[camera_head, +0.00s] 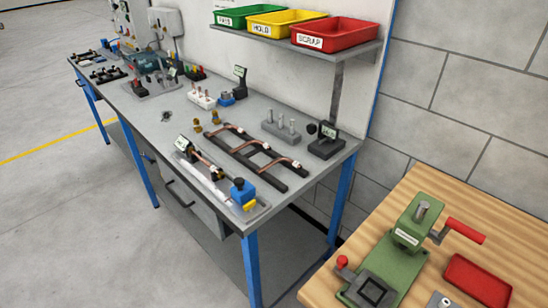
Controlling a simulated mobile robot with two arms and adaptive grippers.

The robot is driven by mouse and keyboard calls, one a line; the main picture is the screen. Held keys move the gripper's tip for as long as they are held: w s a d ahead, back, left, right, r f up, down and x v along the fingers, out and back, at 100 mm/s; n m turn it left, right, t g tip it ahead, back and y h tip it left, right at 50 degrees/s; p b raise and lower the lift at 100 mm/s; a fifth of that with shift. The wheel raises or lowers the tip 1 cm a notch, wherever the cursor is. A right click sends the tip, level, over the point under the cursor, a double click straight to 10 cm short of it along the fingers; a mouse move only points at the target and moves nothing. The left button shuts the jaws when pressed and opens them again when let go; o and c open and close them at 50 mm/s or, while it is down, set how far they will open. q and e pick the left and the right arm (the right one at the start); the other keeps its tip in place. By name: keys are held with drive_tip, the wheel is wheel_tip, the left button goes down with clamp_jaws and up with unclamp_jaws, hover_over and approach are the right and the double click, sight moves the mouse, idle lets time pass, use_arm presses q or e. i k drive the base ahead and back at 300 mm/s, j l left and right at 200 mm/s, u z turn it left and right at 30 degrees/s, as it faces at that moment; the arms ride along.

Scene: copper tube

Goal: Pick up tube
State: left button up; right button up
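Bent copper tubes (262,149) lie across two dark parallel rails (242,162) on the grey workbench (175,113). A further copper-coloured length (206,162) shows in a fixture (243,196) with a blue block at the bench's front edge, partly hidden by the fixture's parts. Neither of my grippers shows in the head view, so whether they are open or shut cannot be seen.
Green (233,15), yellow (287,22) and red (334,34) bins stand on a shelf above the bench. A post block (281,131) and a black device (326,143) stand behind the rails. A green hand press (400,250) stands on a wooden table at right. Floor at left is clear.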

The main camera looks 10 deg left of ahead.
sight(221, 176)
drive_tip(key=i+j+z, duration=0.1)
drive_tip(key=j+z, duration=0.2)
drive_tip(key=z, duration=0.15)
drive_tip(key=j+z, duration=0.7)
drive_tip(key=z, duration=0.2)
drive_tip(key=j+z, duration=0.45)
drive_tip(key=k+j+z, duration=0.15)
drive_tip(key=z, duration=0.3)
drive_tip(key=j, duration=0.05)
